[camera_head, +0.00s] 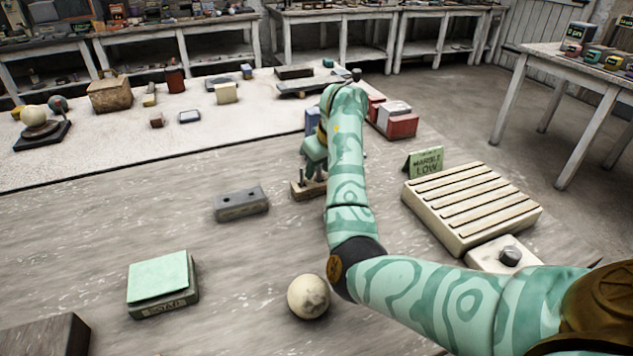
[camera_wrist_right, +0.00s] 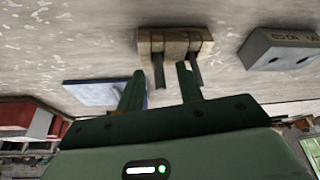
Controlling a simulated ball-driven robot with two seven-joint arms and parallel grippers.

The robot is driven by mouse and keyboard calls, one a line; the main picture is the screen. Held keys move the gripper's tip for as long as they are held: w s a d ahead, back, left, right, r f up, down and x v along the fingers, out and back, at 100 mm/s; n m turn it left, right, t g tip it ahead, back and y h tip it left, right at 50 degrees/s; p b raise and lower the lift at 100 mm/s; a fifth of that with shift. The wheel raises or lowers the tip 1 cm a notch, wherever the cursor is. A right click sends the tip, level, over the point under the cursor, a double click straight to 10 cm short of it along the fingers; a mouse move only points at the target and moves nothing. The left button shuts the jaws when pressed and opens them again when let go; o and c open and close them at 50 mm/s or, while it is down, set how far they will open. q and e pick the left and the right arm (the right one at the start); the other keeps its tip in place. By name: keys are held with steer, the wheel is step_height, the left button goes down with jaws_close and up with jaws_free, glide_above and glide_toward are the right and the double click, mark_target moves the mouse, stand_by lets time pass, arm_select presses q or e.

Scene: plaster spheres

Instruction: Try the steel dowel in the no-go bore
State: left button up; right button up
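A grey gauge block (camera_head: 240,206) with two dark bores lies left of my right gripper; the wrist view shows it at upper right (camera_wrist_right: 280,52), its lettering too small to read. A small wooden block (camera_head: 297,191) stands under my right gripper, and the wrist view (camera_wrist_right: 175,36) shows two dark pins (camera_wrist_right: 158,70) standing in it. I cannot tell which is the steel dowel. My right gripper (camera_head: 314,174) is open, also seen in the wrist view (camera_wrist_right: 160,88); one pin appears between its fingers and the other close by one fingertip. My left gripper is out of view.
A plaster ball (camera_head: 308,296) and a green-topped soap box (camera_head: 163,283) lie in front. A slatted cream rack (camera_head: 470,207) and a green sign (camera_head: 426,160) stand right. Red boxes (camera_head: 402,126) lie behind the arm. The table left of the grey block is clear.

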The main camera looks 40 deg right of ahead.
steer(key=shift+f, duration=0.1)
jaws_close()
